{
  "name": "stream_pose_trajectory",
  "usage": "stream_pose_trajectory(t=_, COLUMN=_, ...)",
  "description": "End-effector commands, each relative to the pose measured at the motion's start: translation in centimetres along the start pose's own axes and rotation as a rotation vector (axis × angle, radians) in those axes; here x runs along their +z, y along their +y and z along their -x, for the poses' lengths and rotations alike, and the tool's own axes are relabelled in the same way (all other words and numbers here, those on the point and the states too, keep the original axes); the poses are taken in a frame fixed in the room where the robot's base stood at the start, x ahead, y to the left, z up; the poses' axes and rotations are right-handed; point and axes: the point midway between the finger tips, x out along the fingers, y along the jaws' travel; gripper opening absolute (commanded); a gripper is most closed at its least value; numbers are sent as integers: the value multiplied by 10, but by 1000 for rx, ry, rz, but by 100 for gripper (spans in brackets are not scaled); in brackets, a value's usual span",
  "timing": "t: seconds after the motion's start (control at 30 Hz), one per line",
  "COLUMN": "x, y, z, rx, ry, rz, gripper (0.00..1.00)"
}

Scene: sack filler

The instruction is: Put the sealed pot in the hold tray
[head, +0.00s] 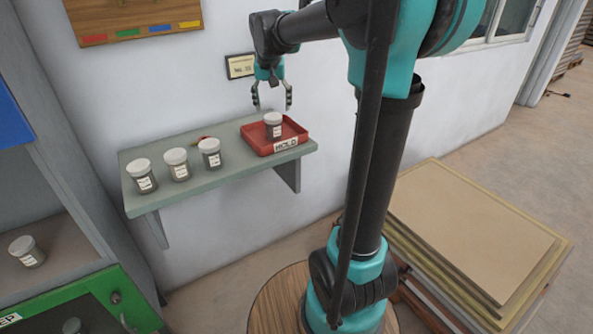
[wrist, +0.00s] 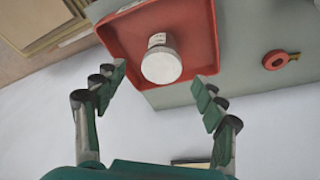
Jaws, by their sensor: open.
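A pot with a white lid, grey body and label (head: 273,125) stands upright in the red hold tray (head: 254,149), which has a HOLD label on its front. The wrist view also shows the pot's white lid (wrist: 161,66) inside the red tray (wrist: 205,40). My gripper (head: 272,98) is open and empty above the pot, apart from it. In the wrist view my gripper's fingers (wrist: 160,80) are spread to either side of the pot.
Three similar lidded pots (head: 177,164) stand on the left of the grey-green wall shelf (head: 225,171). An orange ring-shaped item (wrist: 280,59) lies on the shelf beside the tray. Another pot (head: 27,251) sits in the grey cabinet at left. Stacked boards (head: 475,225) lie at right.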

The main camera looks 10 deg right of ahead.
Motion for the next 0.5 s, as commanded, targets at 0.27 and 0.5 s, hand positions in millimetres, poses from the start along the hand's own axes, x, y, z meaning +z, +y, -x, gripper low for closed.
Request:
stream_pose_trajectory(t=0.27, x=130, y=60, z=-72, rx=-43, ry=36, rz=109, gripper=71)
stream_pose_trajectory(t=0.5, x=259, y=103, z=-130, rx=-76, ry=80, rz=212, gripper=71)
